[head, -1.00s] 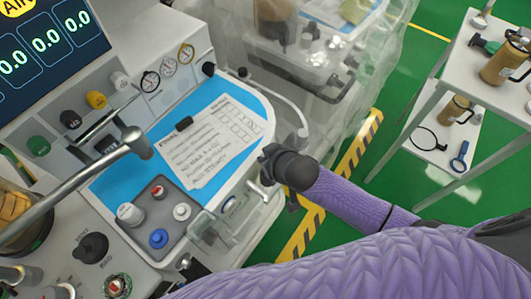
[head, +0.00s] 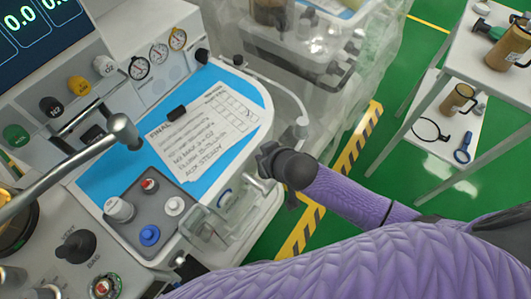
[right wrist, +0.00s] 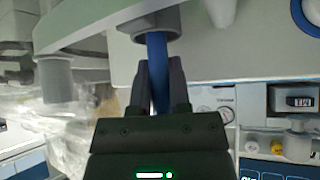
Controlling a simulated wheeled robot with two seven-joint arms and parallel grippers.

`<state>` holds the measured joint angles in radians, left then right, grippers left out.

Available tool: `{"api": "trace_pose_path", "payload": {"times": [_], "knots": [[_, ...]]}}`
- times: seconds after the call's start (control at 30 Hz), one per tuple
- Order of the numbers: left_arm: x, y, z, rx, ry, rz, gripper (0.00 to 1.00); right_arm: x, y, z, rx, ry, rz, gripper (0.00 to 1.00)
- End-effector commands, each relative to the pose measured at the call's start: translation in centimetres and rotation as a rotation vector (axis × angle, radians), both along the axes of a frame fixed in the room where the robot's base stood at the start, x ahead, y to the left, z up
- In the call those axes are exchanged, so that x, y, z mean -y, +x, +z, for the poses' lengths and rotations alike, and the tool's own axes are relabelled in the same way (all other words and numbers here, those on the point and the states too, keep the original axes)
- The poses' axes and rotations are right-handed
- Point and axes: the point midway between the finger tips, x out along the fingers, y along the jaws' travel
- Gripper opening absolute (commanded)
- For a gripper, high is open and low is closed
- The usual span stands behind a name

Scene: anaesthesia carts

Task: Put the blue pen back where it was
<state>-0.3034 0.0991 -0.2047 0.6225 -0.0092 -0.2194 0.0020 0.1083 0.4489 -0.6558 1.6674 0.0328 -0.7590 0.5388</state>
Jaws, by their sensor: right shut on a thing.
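In the right wrist view my right gripper (right wrist: 159,70) is shut on the blue pen (right wrist: 156,48), which stands upright in the picture between the two dark fingers. The pen's far end goes into a grey ring-shaped holder (right wrist: 153,19) beside a pale rim; how deep it sits is hidden. In the head view my right gripper (head: 268,162) is a dark shape at the right edge of the cart's blue worktop (head: 120,178). Its fingertips and the pen cannot be made out there. My left gripper is not in view.
A written sheet (head: 203,138) lies on the worktop. A grey block with knobs (head: 130,228) and a clear container (head: 225,215) stand near its front edge. A metal bar (head: 70,165) crosses at left. A clear-covered cart stands behind; a side table (head: 470,45) holds a brown jug (head: 508,48).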

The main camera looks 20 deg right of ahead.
Motion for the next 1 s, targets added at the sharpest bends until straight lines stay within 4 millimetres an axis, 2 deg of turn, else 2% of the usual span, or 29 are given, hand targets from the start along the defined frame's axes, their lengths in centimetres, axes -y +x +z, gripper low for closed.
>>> {"api": "trace_pose_path", "payload": {"times": [0.23,0.27,0.4,0.47,0.77,0.87,1.0], "knots": [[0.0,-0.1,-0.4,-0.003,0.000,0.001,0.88,0.0,0.0,-0.6,0.000,0.000,0.000,0.00],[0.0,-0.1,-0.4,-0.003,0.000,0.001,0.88,0.0,0.0,-0.6,0.001,0.000,0.000,0.25],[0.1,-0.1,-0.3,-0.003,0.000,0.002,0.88,0.0,0.0,-0.5,0.001,0.000,0.000,0.55],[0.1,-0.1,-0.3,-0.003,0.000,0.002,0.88,0.0,0.0,-0.5,0.001,0.001,0.001,0.64],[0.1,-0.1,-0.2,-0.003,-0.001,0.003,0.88,-0.1,-0.1,-0.3,0.001,0.002,0.001,0.64],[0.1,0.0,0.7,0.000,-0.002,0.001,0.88,0.2,-0.9,0.7,-0.001,0.002,0.001,0.64],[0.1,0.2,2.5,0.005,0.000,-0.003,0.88,0.8,-2.9,3.2,0.000,0.001,0.000,0.64]]}}
